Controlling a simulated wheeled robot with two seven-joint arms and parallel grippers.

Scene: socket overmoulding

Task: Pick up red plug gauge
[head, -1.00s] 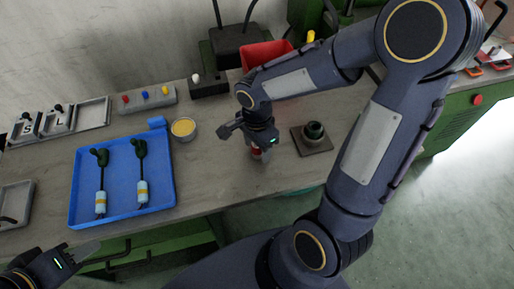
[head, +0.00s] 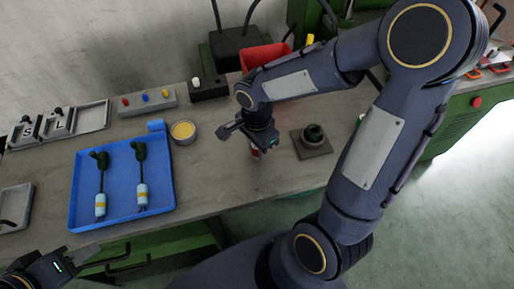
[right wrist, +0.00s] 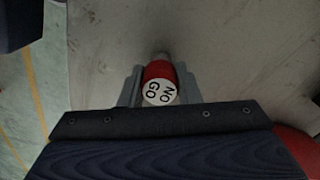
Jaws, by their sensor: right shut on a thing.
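The red plug gauge (right wrist: 158,84) is between the fingers of my right gripper (right wrist: 160,88) in the right wrist view. Its white end face reads "NO GO" and faces the camera. In the head view, my right gripper (head: 256,145) points down over the middle of the bench.
A dark socket on a square plate (head: 312,142) stands right of the right gripper. A yellow-filled bowl (head: 183,132) and a blue tray (head: 122,217) with two cabled parts lie left. A red bin (head: 262,57) stands behind. Bare bench lies between tray and gripper.

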